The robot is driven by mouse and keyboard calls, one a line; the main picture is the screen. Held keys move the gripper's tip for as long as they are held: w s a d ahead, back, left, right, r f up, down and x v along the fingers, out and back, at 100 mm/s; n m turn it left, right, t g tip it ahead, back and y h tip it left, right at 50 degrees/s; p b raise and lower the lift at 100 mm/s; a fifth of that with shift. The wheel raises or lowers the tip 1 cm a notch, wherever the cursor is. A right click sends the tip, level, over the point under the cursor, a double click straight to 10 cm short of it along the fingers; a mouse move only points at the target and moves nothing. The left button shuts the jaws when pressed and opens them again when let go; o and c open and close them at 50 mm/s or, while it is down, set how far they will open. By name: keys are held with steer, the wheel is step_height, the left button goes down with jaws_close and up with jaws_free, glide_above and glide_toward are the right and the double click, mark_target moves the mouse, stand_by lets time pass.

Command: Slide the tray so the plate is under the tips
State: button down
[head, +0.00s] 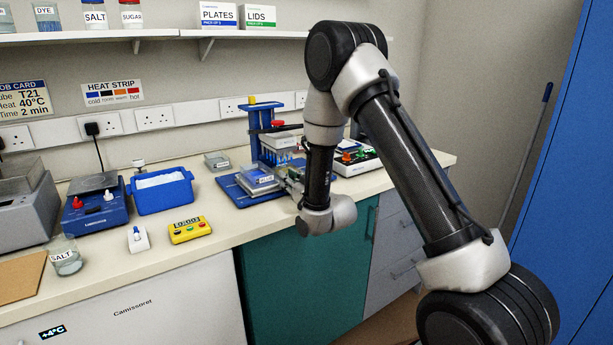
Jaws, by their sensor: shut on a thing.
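The pipette stand (256,133) is a blue frame on the bench, with a row of blue tips (284,160) hanging at its middle. The tray (262,188) is blue and sits low at the front of the stand. The clear plate (257,175) rests on it, to the left and front of the tips, not clearly under them. My gripper (291,183) is low at the tray's right side, shut on the tray. My wrist hides much of the fingers and the right part of the stand, so the exact grip is hard to see.
A blue tub (162,207), a yellow timer (189,230) and a small clear box (217,160) stand left of the tray. A white device with coloured knobs (357,158) is behind my wrist at right. Bare bench lies between the timer and the tray.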

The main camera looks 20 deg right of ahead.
steer(key=a, duration=0.2)
steer(key=s+a, duration=0.1)
steer(key=a, duration=0.1)
steer(key=shift+s, duration=0.15)
steer(key=c, duration=1.3)
jaws_free()
steer(key=shift+a, duration=0.15)
steer(key=shift+s, duration=0.1)
steer(key=v, duration=0.7)
steer(key=shift+s, duration=0.2)
steer(key=shift+r, duration=0.1)
